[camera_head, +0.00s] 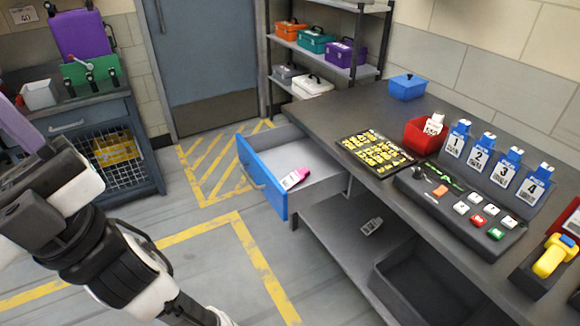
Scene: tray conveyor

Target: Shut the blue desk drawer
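The blue desk drawer (262,176) stands pulled out from the left end of the dark grey desk (325,101). Its blue front faces left and has a handle (250,172). A pink and white bottle-like item (295,178) lies inside the grey drawer tray. My arm comes in from the left edge, in front of and to the left of the drawer, apart from it. Its far end runs out of the bottom edge of the picture, so my gripper is not visible.
A lower shelf (330,225) under the desk holds a grey handheld device (371,226) and a dark bin (430,290). A blue box (407,87), red bin (425,135) and numbered holders stand on the desk. The yellow-marked floor (215,232) left of the drawer is clear.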

